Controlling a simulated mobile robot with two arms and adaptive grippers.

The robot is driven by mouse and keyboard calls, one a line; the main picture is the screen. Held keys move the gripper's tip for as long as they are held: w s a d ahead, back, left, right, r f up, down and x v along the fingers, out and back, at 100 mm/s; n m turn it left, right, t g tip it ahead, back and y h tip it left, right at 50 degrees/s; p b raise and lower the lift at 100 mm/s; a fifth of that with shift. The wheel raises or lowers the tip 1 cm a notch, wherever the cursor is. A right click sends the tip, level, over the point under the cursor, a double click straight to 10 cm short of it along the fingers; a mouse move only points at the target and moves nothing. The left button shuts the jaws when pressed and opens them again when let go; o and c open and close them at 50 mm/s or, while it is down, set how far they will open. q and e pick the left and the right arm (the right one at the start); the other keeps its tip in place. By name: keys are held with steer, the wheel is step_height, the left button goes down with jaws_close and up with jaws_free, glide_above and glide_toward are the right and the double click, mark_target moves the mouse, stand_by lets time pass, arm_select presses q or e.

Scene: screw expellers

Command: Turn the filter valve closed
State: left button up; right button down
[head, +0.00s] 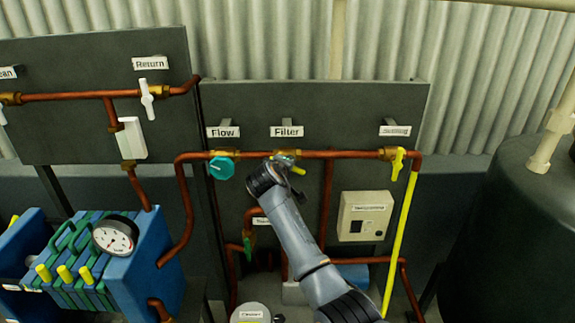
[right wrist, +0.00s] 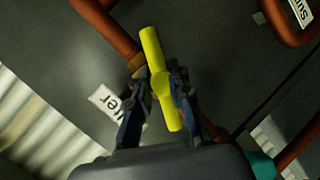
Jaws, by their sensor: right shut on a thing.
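The filter valve has a yellow handle (right wrist: 149,45) on a copper pipe, below the "Filter" label (head: 286,131). In the right wrist view the handle lies slanted across the pipe line, neither along it nor square to it. My right gripper (right wrist: 158,85) is shut on the middle of this handle, a finger on each side, with both handle ends sticking out. In the head view my right arm comes up from the bottom and hides most of the valve; a bit of the handle (head: 298,170) shows beside the wrist. My left gripper is not in view.
A teal knob (head: 221,167) sits close on the left, under the "Flow" label (head: 222,132). Another yellow valve handle (head: 398,163) is to the right. A beige control box (head: 364,216) and vertical copper pipes are below. A grey panel (head: 350,108) stands behind the pipe.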

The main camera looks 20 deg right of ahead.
steer(key=m+y+p, duration=0.1)
steer(key=m+y, duration=0.2)
steer(key=m, duration=0.1)
steer(key=shift+s+f+m+t+y+p, duration=0.1)
steer(key=shift+f+m+t+y+p, duration=0.1)
steer(key=shift+m+t+y+p, duration=0.15)
steer(key=shift+m+t+y, duration=0.55)
steer(key=shift+m+y, duration=0.8)
steer(key=shift+m, duration=0.2)
steer(key=c, duration=1.3)
jaws_free()
steer(key=shift+o, duration=0.2)
steer(key=shift+r, duration=0.1)
steer(key=v, duration=1.1)
steer(key=shift+s, duration=0.45)
